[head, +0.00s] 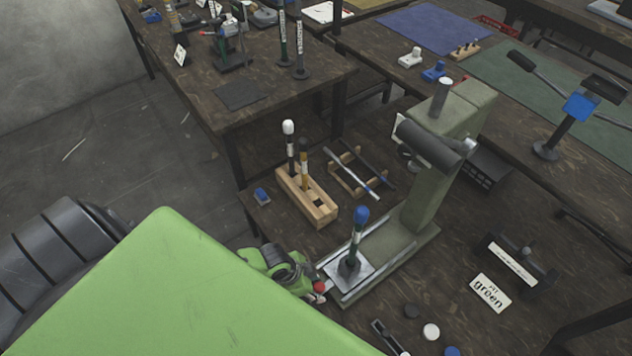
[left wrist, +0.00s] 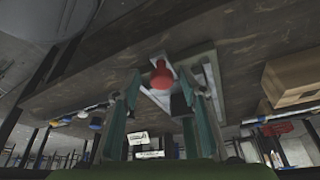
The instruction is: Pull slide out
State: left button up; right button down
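The rivet press (head: 420,205) is a grey-green column on a base with rails. Its slide, a pale metal plate (head: 343,281), carries an upright dark green pin with a blue cap (head: 361,215). A red knob (head: 320,286) is at the slide's near end. My left gripper (head: 309,284) is beside this knob and hides part of it. In the left wrist view, the red knob (left wrist: 161,75) appears between the spread fingertips of my left gripper (left wrist: 162,90). The fingers look apart; contact with the knob cannot be made out. My right gripper is not in view.
A wooden block (head: 308,205) with upright pins and a small wooden frame (head: 345,180) stand behind the slide. A "green" sign (head: 490,293) and several discs (head: 431,331) lie to the right. A blue part (head: 262,196) lies near the left table edge.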

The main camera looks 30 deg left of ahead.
pick_arm(q)
jog(key=shift+w+r, duration=0.1)
jog(key=shift+r, duration=0.2)
jog(key=v, duration=1.1)
jog(key=shift+s+r, duration=0.2)
jog(key=shift+s, duration=0.05)
jog(key=shift+a, duration=0.15)
